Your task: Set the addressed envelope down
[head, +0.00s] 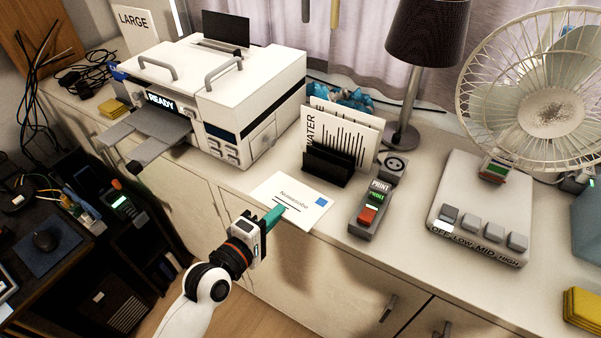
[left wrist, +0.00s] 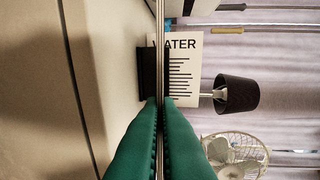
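The addressed envelope (head: 292,203) is white with a handwritten-style name and a blue stamp square. It is level over the front edge of the cabinet top, in front of the black letter holder. My left gripper (head: 273,216) has teal fingers shut on its near edge. In the left wrist view the envelope (left wrist: 160,60) shows edge-on as a thin upright line between the fingers (left wrist: 160,110), seemingly a little above the top. My right gripper is not in view.
The black letter holder (head: 327,166) with a WATER letter (head: 345,130) stands behind the envelope. A lamp (head: 402,135) and fan (head: 545,110) stand farther right.

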